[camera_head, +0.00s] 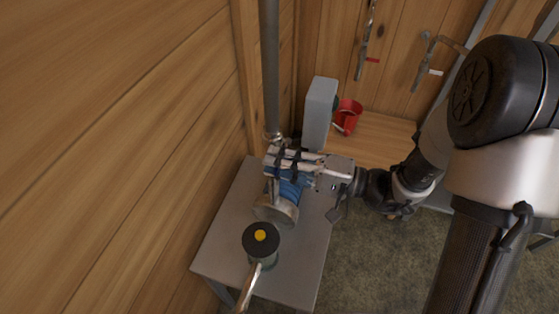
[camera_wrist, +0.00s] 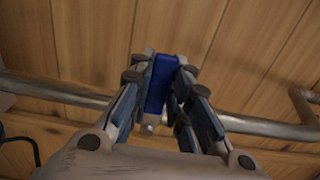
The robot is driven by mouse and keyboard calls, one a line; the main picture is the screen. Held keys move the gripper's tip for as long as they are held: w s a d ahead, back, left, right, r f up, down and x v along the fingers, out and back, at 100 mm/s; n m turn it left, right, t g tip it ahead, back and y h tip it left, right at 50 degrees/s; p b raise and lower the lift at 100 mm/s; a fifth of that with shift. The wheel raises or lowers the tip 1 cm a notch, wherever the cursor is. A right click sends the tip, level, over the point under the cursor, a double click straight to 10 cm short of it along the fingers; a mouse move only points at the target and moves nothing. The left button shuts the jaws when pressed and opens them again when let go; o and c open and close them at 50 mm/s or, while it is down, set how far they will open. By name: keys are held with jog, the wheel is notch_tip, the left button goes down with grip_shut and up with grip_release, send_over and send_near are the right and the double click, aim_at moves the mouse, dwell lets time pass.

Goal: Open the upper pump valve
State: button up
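The upper pump valve shows a blue handle (camera_wrist: 161,86) in the wrist view, with a small metal end below it, in front of a grey horizontal pipe (camera_wrist: 250,126). My gripper (camera_wrist: 166,75) has one finger on each side of the handle, with hardly any gap, and looks shut on it. In the head view my gripper (camera_head: 277,158) reaches left over the blue pump (camera_head: 289,188) beside the upright grey pipe (camera_head: 271,70). There the gripper hides the valve handle.
The pump stands on a grey table (camera_head: 218,235) against the plank wall. A dark round part with a yellow centre (camera_head: 260,236) is in front. A grey box (camera_head: 320,112) and a red bucket (camera_head: 347,114) stand behind.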

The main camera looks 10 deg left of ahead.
grip_shut()
jog(key=shift+r, duration=0.1)
dwell(0.3)
jog(key=r+m+p, duration=0.2)
jog(key=m, duration=0.1)
jog(key=shift+w+p, duration=0.15)
jog(key=shift+p, duration=0.15)
jog(key=m+p, duration=0.1)
jog(key=r+m+p, duration=0.1)
jog(key=m, duration=0.1)
jog(key=shift+w+r, duration=0.15)
jog(key=shift+w, duration=0.15)
jog(key=shift+w+r+m+p, duration=0.3)
jog(key=shift+m+p, duration=0.4)
jog(key=shift+m, duration=0.3)
jog(key=o, duration=0.6)
grip_release()
